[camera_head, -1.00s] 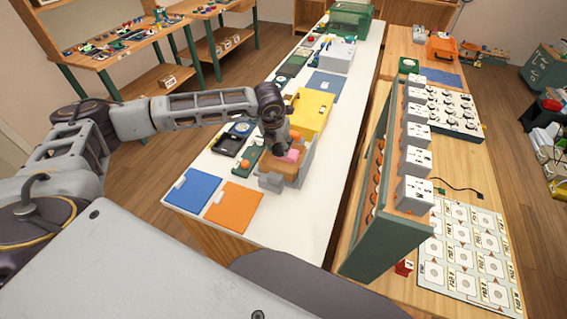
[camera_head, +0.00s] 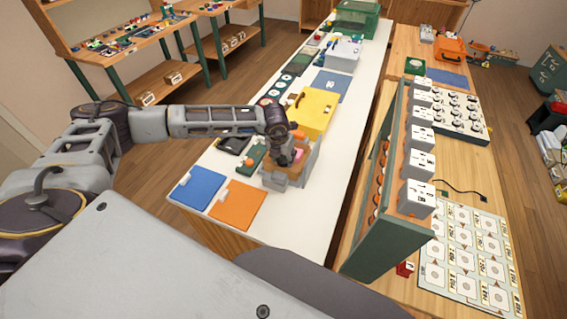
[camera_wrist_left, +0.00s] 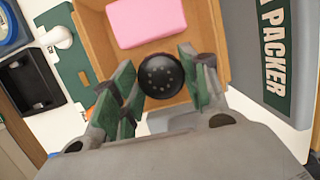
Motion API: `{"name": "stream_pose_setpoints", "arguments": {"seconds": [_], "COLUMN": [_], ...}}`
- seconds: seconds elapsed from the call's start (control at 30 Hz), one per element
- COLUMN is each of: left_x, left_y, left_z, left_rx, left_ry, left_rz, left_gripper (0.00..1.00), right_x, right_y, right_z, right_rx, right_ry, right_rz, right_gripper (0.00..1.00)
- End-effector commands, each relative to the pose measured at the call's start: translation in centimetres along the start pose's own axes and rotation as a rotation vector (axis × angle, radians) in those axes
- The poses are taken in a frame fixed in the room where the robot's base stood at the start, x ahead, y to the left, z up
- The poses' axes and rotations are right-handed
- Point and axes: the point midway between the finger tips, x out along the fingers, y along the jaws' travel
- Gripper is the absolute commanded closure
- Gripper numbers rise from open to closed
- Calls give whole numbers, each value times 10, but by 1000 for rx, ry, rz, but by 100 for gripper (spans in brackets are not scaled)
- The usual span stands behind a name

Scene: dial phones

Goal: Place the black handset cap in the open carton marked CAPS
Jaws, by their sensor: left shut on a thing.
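The black round cap (camera_wrist_left: 160,76), with small holes in its face, sits between the green fingertips of my left gripper (camera_wrist_left: 165,88) in the left wrist view. The gripper is shut on it and holds it over an open brown carton (camera_wrist_left: 92,28). A pink block (camera_wrist_left: 146,22) lies inside the carton beyond the cap. In the head view, my left gripper (camera_head: 286,157) is low over the carton, and the cap is hidden. No CAPS marking is readable. My right gripper is not in view.
A grey wall lettered "A PACKER" (camera_wrist_left: 272,45) stands right of the carton. A black tray (camera_wrist_left: 30,86) lies on its left. Yellow box (camera_head: 316,108) stands behind, blue mat (camera_head: 198,188) and orange mat (camera_head: 238,204) in front. The white table's right side is clear.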

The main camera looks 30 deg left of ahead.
Motion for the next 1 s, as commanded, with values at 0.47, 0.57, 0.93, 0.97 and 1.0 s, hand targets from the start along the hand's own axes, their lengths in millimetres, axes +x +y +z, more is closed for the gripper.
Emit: {"name": "stream_pose_setpoints", "arguments": {"seconds": [0.47, 0.57, 0.93, 0.97, 1.0], "left_x": [33, 36, 37, 37, 37], "left_y": [0, 0, 0, 0, 0], "left_z": [-9, -10, -11, -11, -11], "left_rx": [0, 0, 0, 0, 0], "left_ry": [0, 0, 0, 0, 0], "left_rz": [1, 0, 0, 0, 0], "left_gripper": [73, 73, 52, 48, 43], "right_x": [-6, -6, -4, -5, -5], "right_y": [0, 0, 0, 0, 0], "right_z": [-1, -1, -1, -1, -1], "right_rx": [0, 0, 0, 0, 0], "right_ry": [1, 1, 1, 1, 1], "right_rz": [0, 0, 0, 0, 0], "right_gripper": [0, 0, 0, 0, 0]}}
